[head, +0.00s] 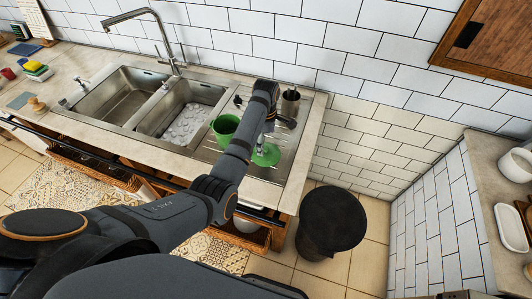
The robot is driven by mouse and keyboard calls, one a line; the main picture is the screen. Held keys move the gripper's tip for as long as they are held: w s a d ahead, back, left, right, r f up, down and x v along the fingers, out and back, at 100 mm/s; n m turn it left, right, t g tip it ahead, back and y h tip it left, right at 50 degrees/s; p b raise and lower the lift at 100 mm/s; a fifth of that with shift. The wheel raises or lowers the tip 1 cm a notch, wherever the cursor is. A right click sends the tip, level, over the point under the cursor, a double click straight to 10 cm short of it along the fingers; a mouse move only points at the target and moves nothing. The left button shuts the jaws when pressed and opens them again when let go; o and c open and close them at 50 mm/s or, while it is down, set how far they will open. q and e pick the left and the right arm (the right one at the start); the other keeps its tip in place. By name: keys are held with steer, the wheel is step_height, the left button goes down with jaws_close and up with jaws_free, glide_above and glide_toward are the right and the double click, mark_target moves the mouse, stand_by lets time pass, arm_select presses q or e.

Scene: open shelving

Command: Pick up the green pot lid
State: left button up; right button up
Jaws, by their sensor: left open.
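The green pot lid (267,158) lies on the ribbed steel drainboard, right of the sink basins. My left arm reaches across the counter from the lower left, and its wrist is just above and behind the lid. My right gripper is not in view.
A black bin (331,218) stands on the floor right of the counter's end.

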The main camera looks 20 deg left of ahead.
mark_target(266, 150)
arm_select(q)
step_height(266, 150, down, 5)
steer(key=shift+p, duration=0.55)
steer(key=shift+c, duration=0.4)
steer(key=c, duration=0.9)
steer(key=shift+s+r, duration=0.1)
steer(key=shift+s, duration=0.1)
steer(key=c, duration=0.8)
steer(key=shift+c, duration=1.2)
jaws_close()
